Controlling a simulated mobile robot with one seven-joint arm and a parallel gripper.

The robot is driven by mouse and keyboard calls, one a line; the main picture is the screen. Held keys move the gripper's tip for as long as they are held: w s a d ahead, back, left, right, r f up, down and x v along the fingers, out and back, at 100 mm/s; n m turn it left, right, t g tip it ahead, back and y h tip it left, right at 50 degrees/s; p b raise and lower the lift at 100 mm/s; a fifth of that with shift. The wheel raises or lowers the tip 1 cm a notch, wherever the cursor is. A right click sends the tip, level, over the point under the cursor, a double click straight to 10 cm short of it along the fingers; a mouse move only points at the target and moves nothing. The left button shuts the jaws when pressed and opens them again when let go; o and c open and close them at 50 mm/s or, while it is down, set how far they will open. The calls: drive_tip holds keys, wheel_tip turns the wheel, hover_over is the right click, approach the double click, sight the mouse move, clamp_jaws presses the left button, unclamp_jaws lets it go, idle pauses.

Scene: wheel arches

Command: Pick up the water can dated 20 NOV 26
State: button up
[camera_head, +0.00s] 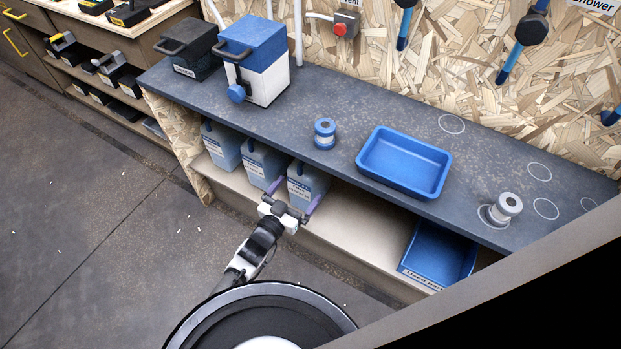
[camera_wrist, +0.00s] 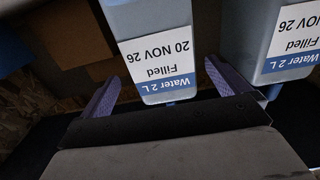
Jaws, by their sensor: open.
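Three blue-grey water cans stand on the lower shelf in the head view: a left can (camera_head: 222,146), a middle can (camera_head: 262,165) and a right can (camera_head: 310,182). My gripper (camera_head: 293,192) is open and empty at the front of the right can. In the wrist view, which shows things upside down, that can (camera_wrist: 150,12) reads "Water 2 L, Filled, 20 NOV 26". It lies between the purple fingers of my gripper (camera_wrist: 160,80), with gaps visible at both sides. The neighbouring can (camera_wrist: 245,30) reads "NOV 26", its day cut off.
The grey worktop (camera_head: 400,215) overhangs the cans. A blue bin (camera_head: 440,255) is on the shelf to the right. The shelf between bin and cans is clear.

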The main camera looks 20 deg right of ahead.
drive_tip(key=x, duration=0.6)
drive_tip(key=shift+w, duration=0.2)
drive_tip(key=shift+c, duration=0.3)
drive_tip(key=c, duration=1.4)
drive_tip(key=shift+c, duration=0.6)
